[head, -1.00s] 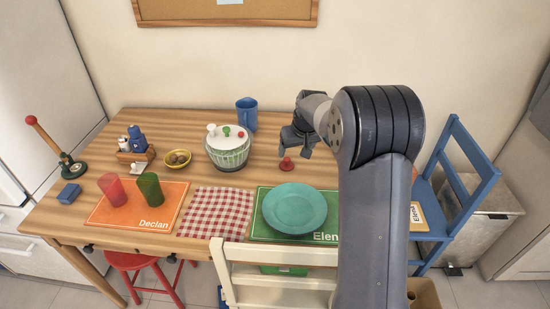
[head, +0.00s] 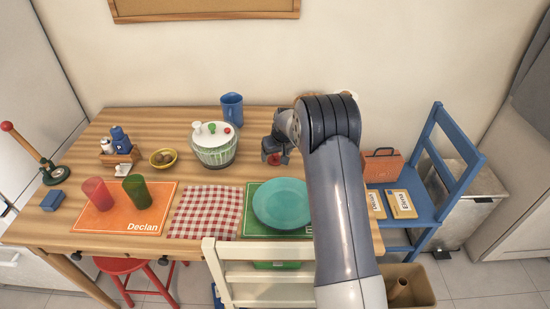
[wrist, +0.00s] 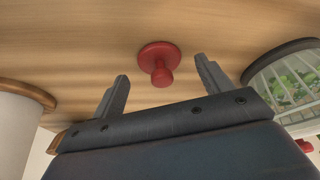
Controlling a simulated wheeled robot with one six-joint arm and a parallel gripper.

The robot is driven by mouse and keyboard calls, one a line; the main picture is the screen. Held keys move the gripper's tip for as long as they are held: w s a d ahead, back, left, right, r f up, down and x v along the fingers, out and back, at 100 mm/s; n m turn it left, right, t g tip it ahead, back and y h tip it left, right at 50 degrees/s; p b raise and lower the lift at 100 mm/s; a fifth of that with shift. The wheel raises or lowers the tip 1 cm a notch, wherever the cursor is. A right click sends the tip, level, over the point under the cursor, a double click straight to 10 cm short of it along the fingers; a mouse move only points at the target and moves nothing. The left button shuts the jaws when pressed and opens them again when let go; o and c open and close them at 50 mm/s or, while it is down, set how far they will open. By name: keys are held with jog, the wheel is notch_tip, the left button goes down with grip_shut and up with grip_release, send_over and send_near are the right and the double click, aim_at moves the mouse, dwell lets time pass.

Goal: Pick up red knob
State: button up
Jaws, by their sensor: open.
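The red knob (wrist: 159,62) is on the wooden table, with a round flat base and a narrower grip end. In the wrist view it shows between the two spread fingers of my open gripper (wrist: 161,68), and I see no finger touching it. In the head view my gripper (head: 272,151) is low over the table right of the salad spinner, and only a bit of the red knob (head: 273,159) shows by the fingers.
The salad spinner (head: 214,153) stands close left of my gripper, the blue pitcher (head: 232,107) behind it. A teal plate (head: 281,204) lies in front on a green mat. A blue chair (head: 440,200) holding an orange case (head: 382,166) stands right of the table.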

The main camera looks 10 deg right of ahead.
jog(key=shift+w+a+f, duration=0.1)
jog(key=shift+w+f, duration=0.2)
jog(key=shift+f, duration=0.35)
jog(key=shift+c, duration=0.2)
jog(key=c, duration=1)
